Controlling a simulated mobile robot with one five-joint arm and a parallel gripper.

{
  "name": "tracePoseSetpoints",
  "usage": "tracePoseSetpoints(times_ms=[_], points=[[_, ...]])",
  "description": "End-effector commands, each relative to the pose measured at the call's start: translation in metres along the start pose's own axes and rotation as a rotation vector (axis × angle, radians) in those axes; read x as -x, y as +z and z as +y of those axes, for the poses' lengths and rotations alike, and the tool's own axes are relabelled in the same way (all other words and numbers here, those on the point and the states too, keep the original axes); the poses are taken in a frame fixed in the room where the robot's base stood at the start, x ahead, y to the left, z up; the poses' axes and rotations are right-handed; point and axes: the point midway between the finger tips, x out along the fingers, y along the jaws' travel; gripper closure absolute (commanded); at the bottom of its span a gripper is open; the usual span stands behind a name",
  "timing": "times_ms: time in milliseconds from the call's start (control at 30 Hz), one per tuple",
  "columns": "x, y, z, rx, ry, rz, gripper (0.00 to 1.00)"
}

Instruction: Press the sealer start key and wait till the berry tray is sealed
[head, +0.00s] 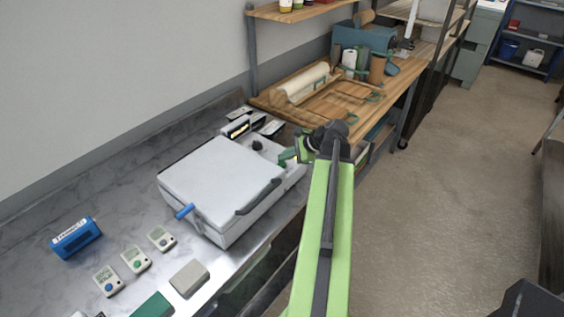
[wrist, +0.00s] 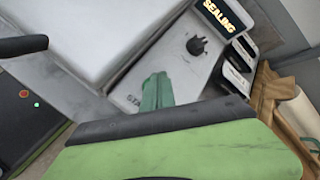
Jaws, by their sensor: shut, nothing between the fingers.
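The white sealer (head: 215,180) stands on the marble counter with its lid down. Its control panel (wrist: 180,65) shows in the wrist view, with a black knob (wrist: 197,46) and a lit display (wrist: 222,17) reading "SEALING". The display also shows in the head view (head: 237,129). My gripper (head: 286,158) is shut and empty over the panel at the sealer's right end. In the wrist view its green fingertips (wrist: 157,90) cover most of a label beginning "STA". The start key itself is hidden behind them, and I cannot tell whether they touch it. No berry tray is visible.
A blue device (head: 76,238), several small white keyed units (head: 135,259), a grey block (head: 189,278) and a green block (head: 153,306) lie on the near counter. A wooden bench (head: 290,118) with rolls and tools stands beyond. The floor at right is open.

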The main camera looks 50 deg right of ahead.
Motion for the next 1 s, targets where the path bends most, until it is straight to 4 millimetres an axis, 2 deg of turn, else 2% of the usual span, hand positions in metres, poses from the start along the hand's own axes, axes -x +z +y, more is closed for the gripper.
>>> tracePoseSetpoints(times_ms=[400, 900, 1000], points=[[0.004, 0.004, -0.003, 0.000, 0.000, 0.000, 1.00], [0.038, 0.028, -0.028, 0.000, 0.000, -0.001, 1.00], [0.039, 0.029, -0.029, 0.000, 0.000, -0.001, 1.00]])
